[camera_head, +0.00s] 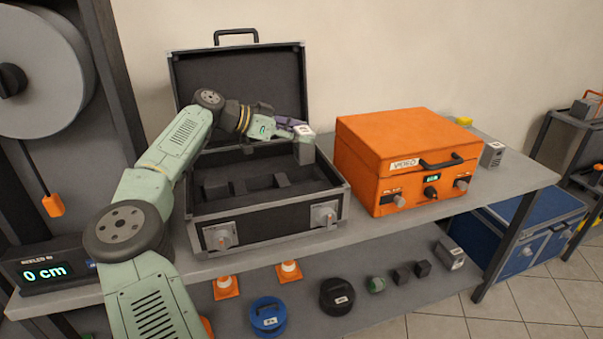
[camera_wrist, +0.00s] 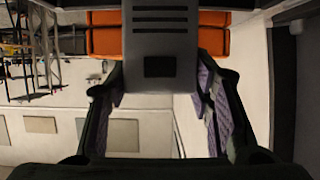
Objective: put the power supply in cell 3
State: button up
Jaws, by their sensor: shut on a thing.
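A grey power supply (camera_head: 305,153) hangs from my gripper (camera_head: 294,127) above the right end of the open black case (camera_head: 264,215). In the wrist view the slotted grey face of the power supply (camera_wrist: 162,45) fills the space between the two fingers. My gripper is shut on it. The case interior has dark foam with several recesses (camera_head: 235,185). No cell numbers are readable, so I cannot tell which recess is cell 3. The arm and the held block hide part of the case's back right corner.
The orange box (camera_head: 403,135) stands close to the right of the case. The case lid (camera_head: 240,75) stands up behind it. A small grey box (camera_head: 491,154) sits at the bench's right end. The lower shelf (camera_head: 300,317) holds cones, round items and small blocks.

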aim_at(296, 148)
jog(key=f+p, duration=0.1)
jog(key=f, duration=0.3)
jog(key=shift+s+f, duration=0.1)
jog(key=shift+s, duration=0.1)
jog(key=shift+f+p, duration=0.6)
jog(key=shift+f, duration=1.65)
jog(key=shift+f, duration=0.15)
jog(key=o, duration=1.4)
jog(key=shift+f, duration=0.1)
jog(key=shift+a+r, duration=0.2)
jog(key=shift+a, duration=0.05)
jog(key=b+v, duration=0.2)
jog(key=v, duration=0.5)
jog(key=shift+r, duration=0.15)
